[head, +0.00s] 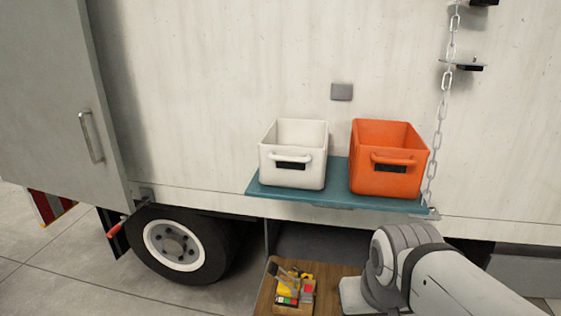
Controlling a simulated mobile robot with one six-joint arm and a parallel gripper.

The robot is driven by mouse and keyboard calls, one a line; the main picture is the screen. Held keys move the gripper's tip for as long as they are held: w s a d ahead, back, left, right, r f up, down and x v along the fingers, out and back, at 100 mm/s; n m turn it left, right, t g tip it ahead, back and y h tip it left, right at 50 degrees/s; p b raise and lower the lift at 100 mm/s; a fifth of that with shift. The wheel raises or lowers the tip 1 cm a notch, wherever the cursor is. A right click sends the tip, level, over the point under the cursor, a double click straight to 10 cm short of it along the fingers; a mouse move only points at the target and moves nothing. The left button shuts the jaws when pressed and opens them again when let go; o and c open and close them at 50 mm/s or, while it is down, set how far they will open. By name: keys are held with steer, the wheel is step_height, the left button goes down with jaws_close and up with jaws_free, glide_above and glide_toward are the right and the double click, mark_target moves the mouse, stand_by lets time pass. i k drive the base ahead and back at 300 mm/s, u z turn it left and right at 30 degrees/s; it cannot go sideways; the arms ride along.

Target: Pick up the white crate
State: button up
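The white crate (292,179) stands upright on the left part of a teal shelf (338,182) on the truck's side. Its open top shows, and it looks empty. A white handle and a black label are on its front wall. My arm (440,285) shows at the bottom right, below the shelf and to the right of the white crate. My gripper is not in view, and nothing touches the crate.
An orange crate (385,183) stands to the right on the same shelf, with a gap between. A chain (445,100) hangs at the shelf's right end. A wheel (178,245) is below left. Small coloured items (287,298) lie on a wooden surface (335,272) below.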

mark_target(292, 153)
steer(key=u, duration=0.15)
steer(key=i, duration=1)
steer(key=u, duration=0.05)
